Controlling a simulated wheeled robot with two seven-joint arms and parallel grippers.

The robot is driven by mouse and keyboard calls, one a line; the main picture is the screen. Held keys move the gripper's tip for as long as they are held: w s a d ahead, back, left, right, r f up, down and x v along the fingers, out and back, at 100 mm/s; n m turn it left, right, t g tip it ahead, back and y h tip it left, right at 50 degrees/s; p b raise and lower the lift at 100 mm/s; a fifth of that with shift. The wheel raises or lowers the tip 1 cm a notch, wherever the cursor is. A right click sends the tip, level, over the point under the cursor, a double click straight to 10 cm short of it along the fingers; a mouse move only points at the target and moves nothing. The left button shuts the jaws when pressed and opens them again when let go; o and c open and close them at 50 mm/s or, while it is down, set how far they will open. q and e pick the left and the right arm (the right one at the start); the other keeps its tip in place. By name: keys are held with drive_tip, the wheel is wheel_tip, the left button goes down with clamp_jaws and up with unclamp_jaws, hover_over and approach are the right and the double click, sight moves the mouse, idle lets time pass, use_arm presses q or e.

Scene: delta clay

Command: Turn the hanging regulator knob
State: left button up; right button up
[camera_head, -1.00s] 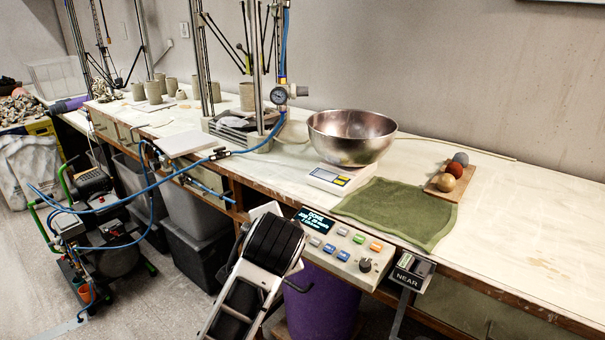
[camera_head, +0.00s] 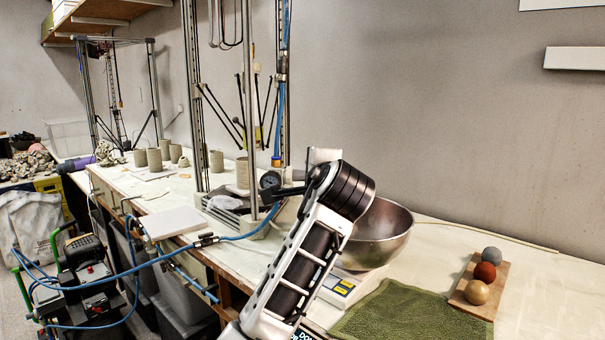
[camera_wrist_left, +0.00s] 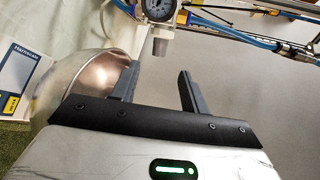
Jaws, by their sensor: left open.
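The regulator hangs on the upright of the delta frame, with a round dark-faced gauge (camera_head: 270,180) and a blue hose above it. In the left wrist view the gauge (camera_wrist_left: 160,8) is at the top edge, with the grey knob (camera_wrist_left: 158,43) sticking out from the regulator towards my fingers. My left gripper (camera_head: 268,193) points left at the regulator, and its fingers hide part of it in the head view. In the left wrist view my left gripper (camera_wrist_left: 157,78) is open. The knob lies ahead of the gap between its fingertips, with nothing held. My right gripper is not in view.
A steel bowl (camera_head: 382,232) on a scale (camera_head: 342,288) stands right of my left arm. A green towel (camera_head: 400,315) and a board with three balls (camera_head: 485,268) lie further right. Clay cups (camera_head: 155,160) stand at the back. Blue hose (camera_head: 150,262) runs along the bench's front.

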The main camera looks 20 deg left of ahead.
sight(300, 176)
use_arm(q)
drive_tip(key=p+x, duration=0.1)
drive_tip(key=x, duration=1.1)
drive_tip(key=shift+w+a+f, duration=0.1)
drive_tip(key=shift+w+a, duration=0.05)
drive_tip(key=shift+w, duration=0.1)
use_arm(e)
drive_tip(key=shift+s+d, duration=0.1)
